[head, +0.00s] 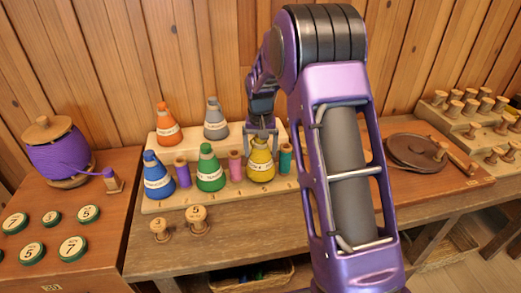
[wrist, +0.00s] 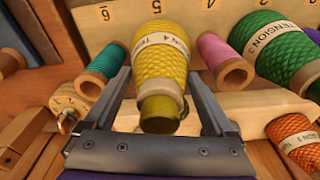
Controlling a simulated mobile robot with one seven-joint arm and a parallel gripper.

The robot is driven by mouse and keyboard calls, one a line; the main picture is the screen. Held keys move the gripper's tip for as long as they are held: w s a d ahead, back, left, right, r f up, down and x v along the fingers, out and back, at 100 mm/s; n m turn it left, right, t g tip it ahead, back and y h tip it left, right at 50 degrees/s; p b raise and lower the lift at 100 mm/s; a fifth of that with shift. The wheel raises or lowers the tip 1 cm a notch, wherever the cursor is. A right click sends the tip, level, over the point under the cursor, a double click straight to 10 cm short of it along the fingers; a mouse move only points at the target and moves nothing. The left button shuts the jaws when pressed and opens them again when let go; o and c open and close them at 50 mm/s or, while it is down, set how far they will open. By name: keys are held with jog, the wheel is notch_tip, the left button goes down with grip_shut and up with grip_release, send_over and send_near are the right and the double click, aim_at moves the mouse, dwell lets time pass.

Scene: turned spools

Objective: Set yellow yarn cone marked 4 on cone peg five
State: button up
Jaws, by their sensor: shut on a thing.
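The yellow yarn cone (head: 261,163) stands roughly upright at the right of the stepped rack's (head: 225,198) front row. In the wrist view the yellow cone (wrist: 158,50) shows the marking "TENSION 4". My gripper (head: 262,133) comes down from above and is shut on the cone's narrow top. In the wrist view its two fingers (wrist: 160,95) lie on either side of the cone. The peg under the cone is hidden, and I cannot tell whether the base touches the rack.
A pink spool (head: 235,164) and a teal spool (head: 285,160) stand close beside the yellow cone. Green (head: 210,172) and blue (head: 157,178) cones share the front row. Orange (head: 167,128) and grey (head: 215,123) cones stand behind. Wooden knobs (head: 196,218) sit in front.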

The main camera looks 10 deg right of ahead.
jog(key=shift+f+b, duration=0.4)
jog(key=shift+f, duration=0.15)
dwell(0.4)
jog(key=o, duration=1.6)
jog(key=shift+c, duration=0.2)
jog(key=shift+s+a+r+p, duration=0.1)
jog(key=shift+s+r+p, duration=0.1)
jog(key=shift+r+p, duration=1.25)
jog(key=shift+s+r+p, duration=0.25)
jog(key=shift+r+p, duration=0.45)
jog(key=shift+r, duration=1.5)
jog(key=shift+s+a+r+p, duration=0.1)
jog(key=shift+s+r+p, duration=0.1)
jog(key=shift+r+p, duration=1.25)
jog(key=shift+r+b, duration=0.4)
